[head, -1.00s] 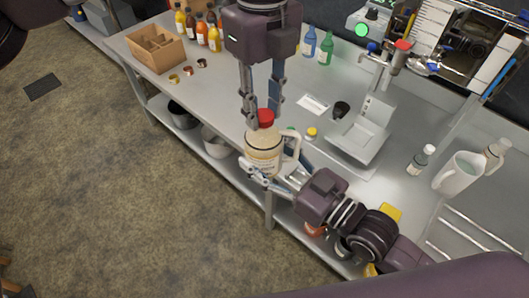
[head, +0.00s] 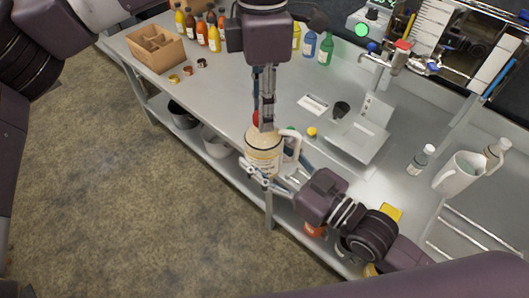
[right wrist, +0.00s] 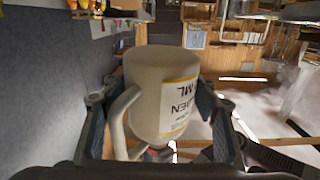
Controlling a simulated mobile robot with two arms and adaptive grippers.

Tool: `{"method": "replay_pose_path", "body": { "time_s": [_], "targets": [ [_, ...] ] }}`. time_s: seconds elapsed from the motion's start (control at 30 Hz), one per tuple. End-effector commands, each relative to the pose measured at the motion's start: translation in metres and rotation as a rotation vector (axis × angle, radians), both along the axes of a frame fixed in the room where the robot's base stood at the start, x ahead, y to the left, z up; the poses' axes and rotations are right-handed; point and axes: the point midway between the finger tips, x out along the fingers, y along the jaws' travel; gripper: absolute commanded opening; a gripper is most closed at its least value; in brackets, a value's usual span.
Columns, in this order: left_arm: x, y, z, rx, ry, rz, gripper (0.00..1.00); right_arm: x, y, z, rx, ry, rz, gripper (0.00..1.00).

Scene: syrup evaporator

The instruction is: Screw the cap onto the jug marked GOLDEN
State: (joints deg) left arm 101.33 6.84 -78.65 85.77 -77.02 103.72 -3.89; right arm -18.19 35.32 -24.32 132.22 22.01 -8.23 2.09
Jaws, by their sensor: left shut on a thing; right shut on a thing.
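My right gripper (right wrist: 155,115) is shut on the jug's body, one finger on each side. My left gripper (head: 264,124) points straight down at the jug's top, shut on the red cap (head: 256,118). One finger lies nearly in front of the other and hides most of the cap. I cannot tell how the cap sits on the jug's mouth.
A scale (head: 357,142) stands right of the jug, with a small black cup (head: 341,109) behind it. A yellow cap (head: 312,132) lies near the jug. A cardboard box (head: 155,50) and several bottles stand at the back left. A white pitcher (head: 459,175) is at the right.

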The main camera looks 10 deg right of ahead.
Motion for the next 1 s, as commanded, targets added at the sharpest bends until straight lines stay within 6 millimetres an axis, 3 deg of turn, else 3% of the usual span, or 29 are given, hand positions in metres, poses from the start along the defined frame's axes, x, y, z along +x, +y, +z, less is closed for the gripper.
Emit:
{"method": "replay_pose_path", "body": {
  "time_s": [0.6, 0.7, 0.87, 0.9, 1.0],
  "targets": [
    [0.0021, 0.0004, -0.0004, -0.049, -0.001, -1.218, 0.0, -0.0006, 0.0008, 0.0032, 0.004, -0.007, 0.002, 0.0],
    [0.0022, 0.0001, -0.0003, -0.055, -0.002, -1.361, 0.0, -0.0007, 0.0008, 0.0033, 0.003, -0.008, 0.002, 0.0],
    [0.0022, 0.0, -0.0002, -0.055, -0.003, -1.37, 0.0, -0.0008, 0.0009, 0.0032, 0.003, -0.008, 0.002, 0.0],
    [0.0022, 0.0, -0.0002, -0.055, -0.002, -1.37, 0.3, -0.0009, 0.0009, 0.0032, 0.002, -0.007, 0.002, 0.0],
    [0.0018, -0.0002, -0.0002, -0.056, -0.001, -1.37, 0.41, -0.0008, 0.0009, 0.0032, 0.002, -0.007, 0.002, 0.0]
  ]
}}
